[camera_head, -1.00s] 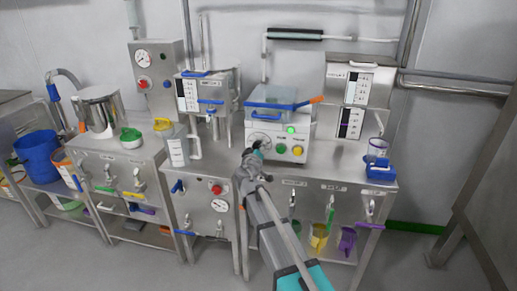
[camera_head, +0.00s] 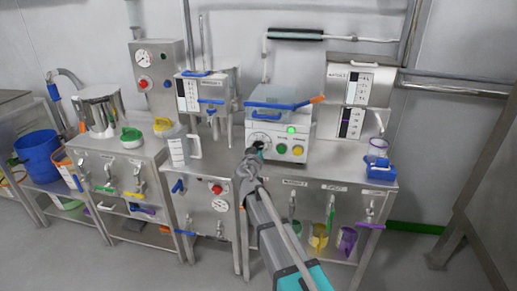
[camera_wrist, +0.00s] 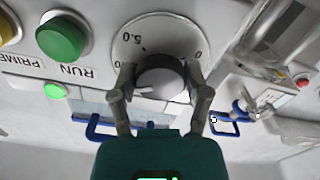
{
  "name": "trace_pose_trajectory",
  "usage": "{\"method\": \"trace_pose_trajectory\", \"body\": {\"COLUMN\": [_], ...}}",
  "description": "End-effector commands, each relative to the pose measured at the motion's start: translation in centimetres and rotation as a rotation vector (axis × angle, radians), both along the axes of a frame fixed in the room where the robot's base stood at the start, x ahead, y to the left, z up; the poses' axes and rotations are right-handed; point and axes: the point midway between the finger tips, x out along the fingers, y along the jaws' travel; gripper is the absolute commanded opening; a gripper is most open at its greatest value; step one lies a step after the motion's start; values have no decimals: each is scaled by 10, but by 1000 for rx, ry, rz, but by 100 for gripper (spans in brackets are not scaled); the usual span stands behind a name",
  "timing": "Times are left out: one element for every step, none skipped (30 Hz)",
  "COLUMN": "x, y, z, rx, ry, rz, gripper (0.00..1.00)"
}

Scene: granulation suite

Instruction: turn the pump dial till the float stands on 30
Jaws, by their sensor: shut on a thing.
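The pump is a white box (camera_head: 298,128) on the steel bench, with a lit green lamp and a blue-edged tray on top. Its grey round dial (camera_wrist: 160,78) sits on a white scale plate marked 5.0 and 0 in the wrist view. My gripper (camera_wrist: 160,70) is shut on the dial, one finger on each side of it. In the head view my gripper (camera_head: 254,153) reaches the lower left of the pump front and partly covers the dial. Upright scale panels (camera_head: 351,122) stand right of the pump; I cannot make out the float or its reading.
Green RUN (camera_wrist: 62,38) and yellow PRIME (camera_wrist: 8,28) buttons lie close beside the dial. A blue holder with a cup (camera_head: 380,170) stands at the bench's right end.

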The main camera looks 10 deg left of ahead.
Motion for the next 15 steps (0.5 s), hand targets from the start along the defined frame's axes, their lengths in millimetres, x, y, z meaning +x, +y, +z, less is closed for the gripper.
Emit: {"method": "trace_pose_trajectory", "body": {"x": [1, 1, 1, 1, 1, 1, 1, 0, 0, 0, 0, 0, 0, 0, 0], "y": [0, 0, 0, 0, 0, 0, 0, 0, 0, 0, 0, 0, 0, 0, 0], "z": [0, 0, 0, 0, 0, 0, 0, 0, 0, 0, 0, 0, 0, 0, 0], "rx": [0, -1, -1, -1, -1, -1, -1, -1, -1, -1, -1, -1, -1, -1, -1], "ry": [0, 0, 0, 0, 0, 0, 0, 0, 0, 0, 0, 0, 0, 0, 0], "rz": [0, 0, 0, 0, 0, 0, 0, 0, 0, 0, 0, 0, 0, 0, 0], "gripper": [14, 14, 14, 14, 67, 74, 80, 86, 93, 96, 96, 96, 96, 96, 96]}}
